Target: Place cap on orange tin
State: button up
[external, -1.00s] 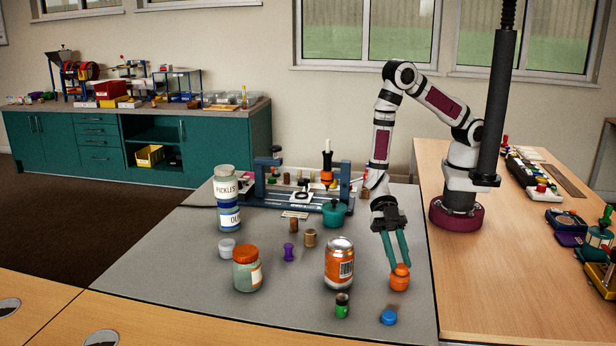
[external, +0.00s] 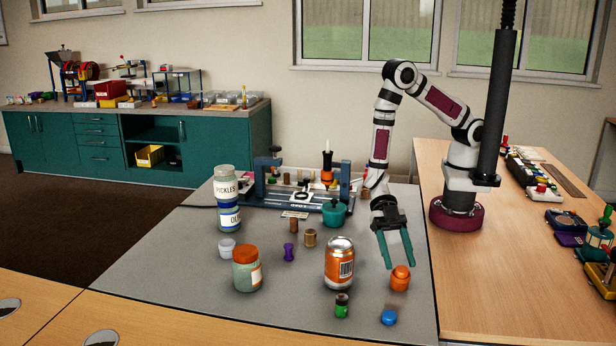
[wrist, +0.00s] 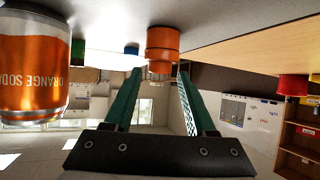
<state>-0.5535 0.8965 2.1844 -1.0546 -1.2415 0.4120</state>
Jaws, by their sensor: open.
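The small orange tin (external: 399,284) stands upright at the front right of the grey mat. An orange cap-like top (external: 400,271) sits on it, level as far as I can see; I cannot tell how snugly it fits. The tin also shows upside down in the wrist view (wrist: 162,42), beyond my fingertips. My gripper (external: 399,265) is open and empty, with its two green fingers close above and behind the tin. The wrist view shows the fingers apart with nothing held between them (wrist: 158,75).
An orange soda can (external: 338,263) stands left of the tin. A blue cap (external: 388,317) and a green-and-black small jar (external: 342,305) lie in front. A jar with orange lid (external: 246,268) is further left. A teal pot (external: 334,212) and blue rack (external: 345,180) stand behind.

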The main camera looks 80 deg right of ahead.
jog(key=v, duration=1.1)
jog(key=shift+d, duration=0.4)
jog(key=shift+w+r, duration=0.15)
jog(key=shift+r, duration=0.05)
